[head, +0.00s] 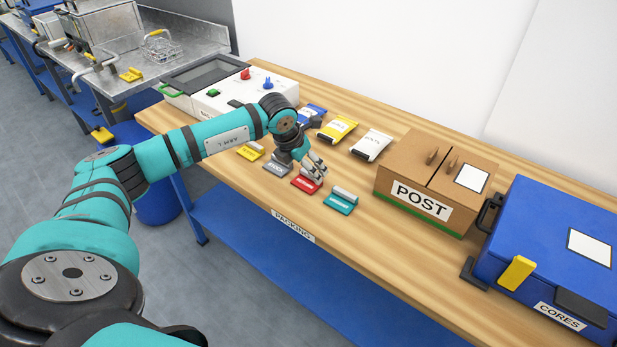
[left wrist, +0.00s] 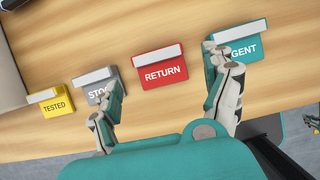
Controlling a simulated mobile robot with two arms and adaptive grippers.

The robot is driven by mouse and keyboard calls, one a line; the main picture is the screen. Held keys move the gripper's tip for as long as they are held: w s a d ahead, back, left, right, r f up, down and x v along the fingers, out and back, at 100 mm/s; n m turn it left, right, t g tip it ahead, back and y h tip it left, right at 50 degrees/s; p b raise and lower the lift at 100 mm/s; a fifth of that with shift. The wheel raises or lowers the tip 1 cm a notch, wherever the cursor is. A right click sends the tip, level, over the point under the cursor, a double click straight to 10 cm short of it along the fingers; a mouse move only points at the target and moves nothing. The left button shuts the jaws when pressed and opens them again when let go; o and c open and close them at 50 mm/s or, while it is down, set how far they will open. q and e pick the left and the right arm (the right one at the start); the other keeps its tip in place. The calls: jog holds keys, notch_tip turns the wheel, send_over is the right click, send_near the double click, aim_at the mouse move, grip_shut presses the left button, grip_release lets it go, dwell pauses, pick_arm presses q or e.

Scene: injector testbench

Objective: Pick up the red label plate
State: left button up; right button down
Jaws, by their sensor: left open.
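The red label plate (head: 303,187) reads RETURN in the left wrist view (left wrist: 164,74) and has a pale strip along its upper edge. It lies on the wooden packing table between the grey plate and the teal plate. My left gripper (head: 317,170) is open and empty, above the red plate and partly covering it in the head view. In the left wrist view, its fingers (left wrist: 165,80) are spread to either side of the red plate, one over the grey plate and one over the teal plate. Contact cannot be judged. My right gripper is not in view.
The yellow TESTED plate (left wrist: 55,105), grey plate (left wrist: 97,91) and teal plate (left wrist: 248,48) share the row. A POST box (head: 410,170) and blue CORES case (head: 540,230) stand right. The front table strip (head: 400,255) is clear.

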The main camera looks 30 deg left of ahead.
aim_at(307, 181)
pick_arm(q)
jog(key=p+x, duration=0.1)
jog(key=x, duration=0.2)
jog(key=p+x, duration=0.1)
jog(key=x, duration=0.1)
jog(key=shift+w+a+f, duration=0.15)
jog(key=shift+w+f, duration=0.1)
jog(key=shift+w, duration=0.3)
jog(key=shift+c, duration=0.8)
jog(key=c, duration=0.5)
